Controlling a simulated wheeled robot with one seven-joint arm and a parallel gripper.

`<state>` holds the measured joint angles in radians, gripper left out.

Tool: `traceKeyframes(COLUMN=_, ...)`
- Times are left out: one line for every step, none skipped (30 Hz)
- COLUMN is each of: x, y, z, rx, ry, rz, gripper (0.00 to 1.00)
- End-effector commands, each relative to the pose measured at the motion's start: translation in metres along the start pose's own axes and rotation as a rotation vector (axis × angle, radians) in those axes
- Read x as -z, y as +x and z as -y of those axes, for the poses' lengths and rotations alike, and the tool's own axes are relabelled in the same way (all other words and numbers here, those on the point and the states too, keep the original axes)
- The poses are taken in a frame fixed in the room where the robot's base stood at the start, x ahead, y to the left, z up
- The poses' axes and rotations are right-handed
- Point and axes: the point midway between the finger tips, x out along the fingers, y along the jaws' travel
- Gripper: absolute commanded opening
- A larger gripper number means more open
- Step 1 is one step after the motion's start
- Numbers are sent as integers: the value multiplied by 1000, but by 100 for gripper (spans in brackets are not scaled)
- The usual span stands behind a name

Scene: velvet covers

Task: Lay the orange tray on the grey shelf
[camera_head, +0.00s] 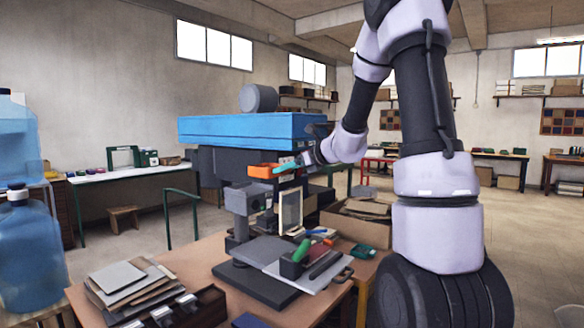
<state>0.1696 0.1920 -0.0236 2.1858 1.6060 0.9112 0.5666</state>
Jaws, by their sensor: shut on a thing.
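The small orange tray (262,171) is near the middle of the head view, in front of the dark machine body below the large blue slab. My gripper (284,168) reaches in from the right and is shut on the tray at its right side. The tray is held in the air, above the grey machine head on the bench, and looks about level. The fingertips are small, and part of the grip is hard to make out. I cannot tell for sure which surface is the grey shelf; a flat grey plate (268,252) lies lower on the bench machine.
A green-handled tool (301,250) and a dark holder sit on the plate. A small framed panel (290,211) stands upright below the tray. A cardboard box (356,226) is to the right, and grey sheets (119,277) lie front left. Blue water bottles (26,250) stand far left.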

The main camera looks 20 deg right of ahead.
Motion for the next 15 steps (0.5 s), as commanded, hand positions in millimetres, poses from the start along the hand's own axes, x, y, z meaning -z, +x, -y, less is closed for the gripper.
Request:
traceKeyframes(x=0, y=6, z=0, rx=0, ry=0, rz=1, gripper=0)
traceKeyframes(x=-1, y=9, z=0, rx=0, ry=-1, rz=1, gripper=0)
traceKeyframes(x=-1, y=13, z=0, rx=-1, ry=-1, rz=1, gripper=0)
traceKeyframes(x=-1, y=16, z=0, rx=-1, ry=-1, rz=1, gripper=0)
traceKeyframes(x=-1, y=19, z=0, rx=-2, ry=0, rz=1, gripper=0)
traceKeyframes(x=-1, y=23, z=-1, rx=-2, ry=0, rz=1, gripper=0)
traceKeyframes(x=-1, y=26, z=-1, rx=-2, ry=-1, rz=1, gripper=0)
traceKeyframes(x=-1, y=29, z=0, rx=-2, ry=-1, rz=1, gripper=0)
traceKeyframes(x=-1, y=33, z=0, rx=-1, ry=-1, rz=1, gripper=0)
traceKeyframes(x=-1, y=36, z=0, rx=-1, ry=0, rz=1, gripper=0)
traceKeyframes(x=-1, y=39, z=0, rx=-1, ry=0, rz=1, gripper=0)
traceKeyframes(x=-1, y=43, z=0, rx=-1, ry=0, rz=1, gripper=0)
traceKeyframes(x=-1, y=46, z=0, rx=-1, ry=0, rz=1, gripper=0)
traceKeyframes(x=-1, y=49, z=0, rx=-1, ry=0, rz=1, gripper=0)
traceKeyframes(x=-1, y=53, z=0, rx=0, ry=0, rz=1, gripper=0)
